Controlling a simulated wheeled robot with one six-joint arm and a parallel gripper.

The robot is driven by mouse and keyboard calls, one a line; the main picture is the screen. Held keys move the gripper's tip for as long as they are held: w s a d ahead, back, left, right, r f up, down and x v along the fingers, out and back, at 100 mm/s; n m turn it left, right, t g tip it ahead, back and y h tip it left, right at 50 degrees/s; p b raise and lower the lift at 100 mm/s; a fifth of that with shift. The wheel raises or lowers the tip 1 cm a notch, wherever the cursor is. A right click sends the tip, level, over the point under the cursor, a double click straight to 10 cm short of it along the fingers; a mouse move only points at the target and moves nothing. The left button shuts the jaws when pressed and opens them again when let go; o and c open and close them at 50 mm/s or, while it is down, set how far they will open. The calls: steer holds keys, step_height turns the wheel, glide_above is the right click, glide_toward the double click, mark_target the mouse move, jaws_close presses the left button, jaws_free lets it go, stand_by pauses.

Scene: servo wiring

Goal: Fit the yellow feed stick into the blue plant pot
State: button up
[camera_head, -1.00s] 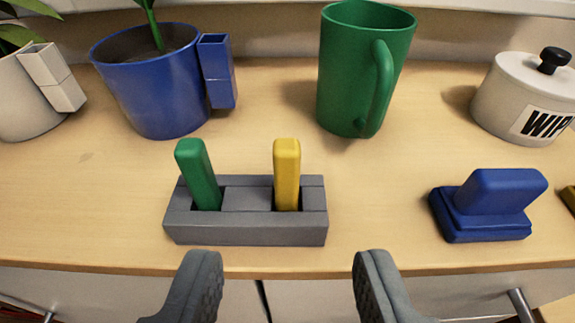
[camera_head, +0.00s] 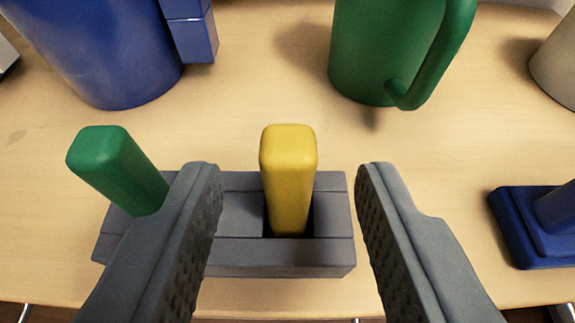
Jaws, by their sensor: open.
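The yellow feed stick (camera_head: 288,175) stands upright in the right slot of a grey holder (camera_head: 240,255). My gripper (camera_head: 290,180) is open, with one finger on each side of the yellow stick and a gap on both sides. The left finger covers part of the holder between the two sticks. The blue plant pot (camera_head: 95,50) stands behind and to the left, cut off by the top edge. A blue square socket (camera_head: 190,30) is fixed to the pot's right side; its opening is out of view now.
A green stick (camera_head: 115,170) leans in the holder's left slot, close to my left finger. A green mug (camera_head: 385,50) stands behind the holder. A blue stamp-like block (camera_head: 535,225) is at the right.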

mark_target(288, 195)
steer(key=shift+x, duration=1.65)
steer(key=shift+s+f, duration=0.1)
jaws_close()
